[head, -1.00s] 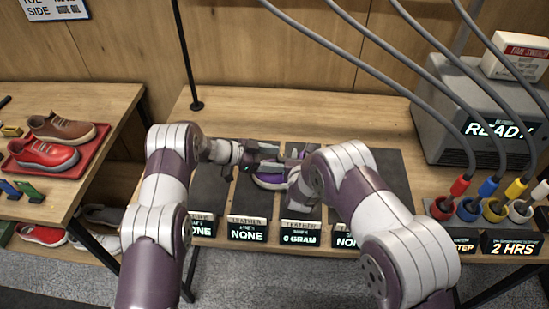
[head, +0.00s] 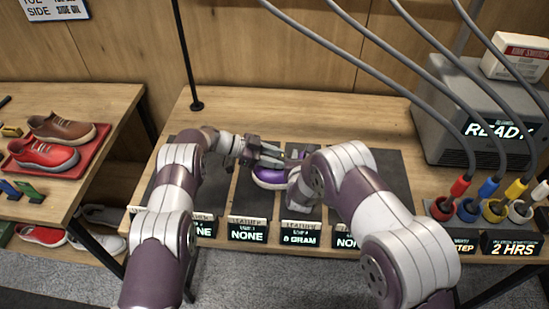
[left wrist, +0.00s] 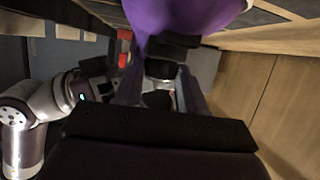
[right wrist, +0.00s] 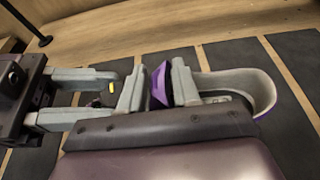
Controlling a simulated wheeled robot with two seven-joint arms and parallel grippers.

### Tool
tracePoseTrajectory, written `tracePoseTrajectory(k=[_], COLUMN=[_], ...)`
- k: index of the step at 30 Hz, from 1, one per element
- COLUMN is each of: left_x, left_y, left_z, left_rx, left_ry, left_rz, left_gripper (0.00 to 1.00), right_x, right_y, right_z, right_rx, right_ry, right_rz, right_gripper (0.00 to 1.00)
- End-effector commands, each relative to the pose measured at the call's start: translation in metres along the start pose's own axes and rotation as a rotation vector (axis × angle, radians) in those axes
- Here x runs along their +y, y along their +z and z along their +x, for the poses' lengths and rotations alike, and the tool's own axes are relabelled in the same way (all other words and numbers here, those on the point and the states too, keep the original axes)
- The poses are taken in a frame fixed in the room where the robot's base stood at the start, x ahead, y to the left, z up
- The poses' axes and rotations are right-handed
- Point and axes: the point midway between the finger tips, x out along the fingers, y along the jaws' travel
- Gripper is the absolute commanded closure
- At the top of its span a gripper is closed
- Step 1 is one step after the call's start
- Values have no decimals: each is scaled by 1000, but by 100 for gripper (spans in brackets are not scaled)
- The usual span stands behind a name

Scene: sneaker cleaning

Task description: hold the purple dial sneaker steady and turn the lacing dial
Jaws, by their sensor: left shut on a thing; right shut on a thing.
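The purple sneaker (head: 268,177) sits on a dark mat in the middle of the bench, partly covered by my grippers. My right gripper (right wrist: 157,88) is shut on the sneaker, with purple upper between its fingers; the pale-lined shoe opening (right wrist: 245,83) shows to the right. My left gripper (head: 279,157) reaches in from the left over the shoe. Its fingers (right wrist: 112,92) lie just left of my right fingers, closed around the lacing dial, which is mostly hidden. In the left wrist view the purple upper (left wrist: 185,18) is close ahead of the fingers.
Black label signs (head: 248,231) line the bench front. A grey machine (head: 470,120) reading READY stands at the right, with cables running to colored plugs (head: 461,187). A red tray (head: 85,165) with shoes lies on the left table. A thin black post (head: 187,60) stands behind.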

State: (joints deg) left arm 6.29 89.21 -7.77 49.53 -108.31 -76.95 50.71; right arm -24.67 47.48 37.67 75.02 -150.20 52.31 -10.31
Motion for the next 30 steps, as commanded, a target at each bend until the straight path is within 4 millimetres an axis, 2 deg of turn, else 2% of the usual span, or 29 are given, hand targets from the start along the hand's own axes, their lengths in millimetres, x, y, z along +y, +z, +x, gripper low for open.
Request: tracePoseTrajectory(k=[11, 12, 14, 15, 24, 26, 30], left_x=[1, 1, 1, 1, 0, -1, -2], left_y=[-1, -1, -1, -1, 0, 0, 0], left_z=[0, 0, 0, 0, -4, -12, -47], left_rx=[-2, -2, -2, -2, -3, -3, -3], left_ry=[36, 36, 36, 35, 31, 30, 28], left_rz=[13, 13, 12, 12, 12, 12, 13], left_gripper=[91, 57, 38, 34, 34, 34, 34], right_x=[0, 0, 0, 0, 0, 0, 0], right_y=[-2, -2, -2, -2, -2, -2, -2], right_z=[0, 0, 0, 0, 0, 0, 0], right_rx=[5, 5, 5, 5, 5, 5, 5], right_ry=[1, 1, 1, 1, 1, 1, 1], right_rz=[-2, -2, -2, -2, -2, -2, -2], right_gripper=[100, 100, 100, 100, 100, 100, 100])
